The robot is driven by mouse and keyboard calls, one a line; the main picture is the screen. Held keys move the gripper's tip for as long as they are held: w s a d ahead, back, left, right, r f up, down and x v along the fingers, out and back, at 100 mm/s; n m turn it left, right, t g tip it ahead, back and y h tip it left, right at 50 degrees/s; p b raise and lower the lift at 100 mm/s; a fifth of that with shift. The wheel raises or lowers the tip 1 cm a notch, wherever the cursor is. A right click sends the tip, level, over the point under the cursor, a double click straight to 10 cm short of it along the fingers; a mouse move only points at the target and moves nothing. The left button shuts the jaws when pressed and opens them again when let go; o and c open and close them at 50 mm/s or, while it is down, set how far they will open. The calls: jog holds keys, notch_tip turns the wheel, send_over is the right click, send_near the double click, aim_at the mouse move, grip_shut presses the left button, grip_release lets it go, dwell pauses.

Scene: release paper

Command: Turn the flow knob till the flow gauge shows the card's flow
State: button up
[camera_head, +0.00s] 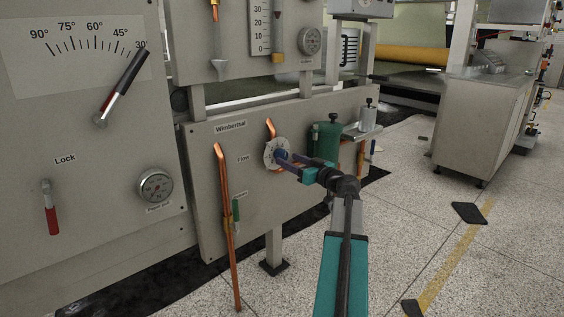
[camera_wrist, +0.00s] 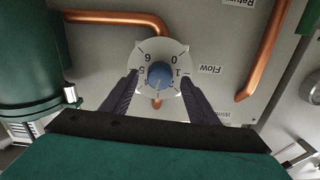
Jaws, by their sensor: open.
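The flow knob is a small blue knob (camera_wrist: 160,75) on a white numbered dial plate (camera_wrist: 146,52). The wrist view shows it upside down beside the label Flow. In the head view the dial plate (camera_head: 270,153) is on the grey lower panel, with the blue knob (camera_head: 282,154) at my fingertips. My gripper (camera_wrist: 160,85) is open, with one dark finger on each side of the knob. I cannot tell whether the fingers touch it. No card can be made out.
Copper pipes (camera_head: 224,190) run near the dial. The floor at right is mostly open.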

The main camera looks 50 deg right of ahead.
aim_at(284, 158)
jog(key=shift+w+d+b, duration=0.1)
jog(key=shift+w+b, duration=0.25)
jog(key=shift+w, duration=1.65)
jog(key=shift+c, duration=0.2)
jog(key=c, duration=1)
jog(key=shift+a+f, duration=0.1)
jog(key=shift+a, duration=0.2)
jog(key=shift+d, duration=0.15)
